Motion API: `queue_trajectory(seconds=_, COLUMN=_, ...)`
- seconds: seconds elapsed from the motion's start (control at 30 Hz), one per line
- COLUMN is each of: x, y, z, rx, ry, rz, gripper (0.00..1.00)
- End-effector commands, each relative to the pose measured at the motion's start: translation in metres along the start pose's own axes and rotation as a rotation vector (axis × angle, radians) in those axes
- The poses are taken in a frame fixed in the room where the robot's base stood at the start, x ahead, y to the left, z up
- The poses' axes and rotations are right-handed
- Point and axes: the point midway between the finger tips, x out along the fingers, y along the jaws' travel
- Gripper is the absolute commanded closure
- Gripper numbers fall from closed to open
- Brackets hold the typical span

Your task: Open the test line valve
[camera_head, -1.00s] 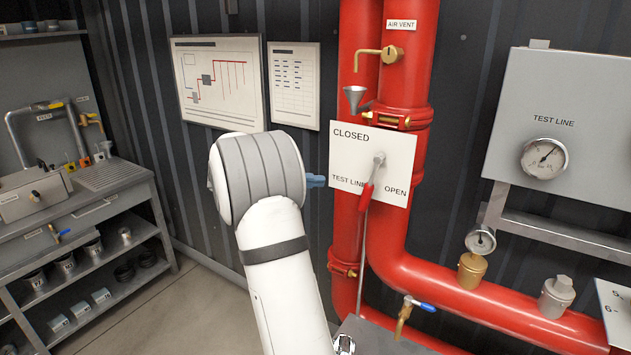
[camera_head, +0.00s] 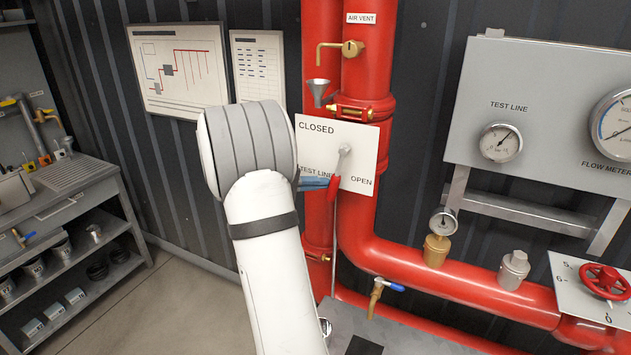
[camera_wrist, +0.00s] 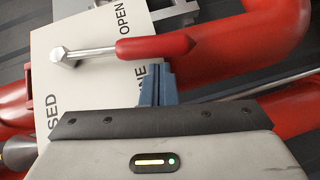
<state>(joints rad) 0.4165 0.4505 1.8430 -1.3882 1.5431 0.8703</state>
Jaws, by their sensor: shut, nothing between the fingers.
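The test line valve is a lever with a red grip (camera_head: 333,187) on a steel hub (camera_head: 345,150), in front of a white plate (camera_head: 313,140) marked CLOSED, TEST LINE and OPEN. In the head view the lever hangs down, its grip between the TEST LINE and OPEN lettering. My gripper (camera_head: 314,183) is shut, its blue fingers just left of the red grip. In the wrist view the shut fingers (camera_wrist: 157,84) end right beside the red grip (camera_wrist: 155,47). I cannot tell whether they touch it.
Red pipes (camera_head: 368,75) stand behind the plate. A funnel (camera_head: 319,90) and brass air vent tap (camera_head: 345,48) are above. A blue-handled tap (camera_head: 382,290) is below. A test line gauge (camera_head: 500,142) and red handwheel (camera_head: 605,281) are at right.

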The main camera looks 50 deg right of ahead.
Motion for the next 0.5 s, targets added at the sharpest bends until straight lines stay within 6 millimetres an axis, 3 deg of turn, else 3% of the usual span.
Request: queue_trajectory(seconds=0.5, x=0.018, y=-0.011, z=0.016, rx=-0.080, ry=-0.002, rz=0.089, gripper=1.00)
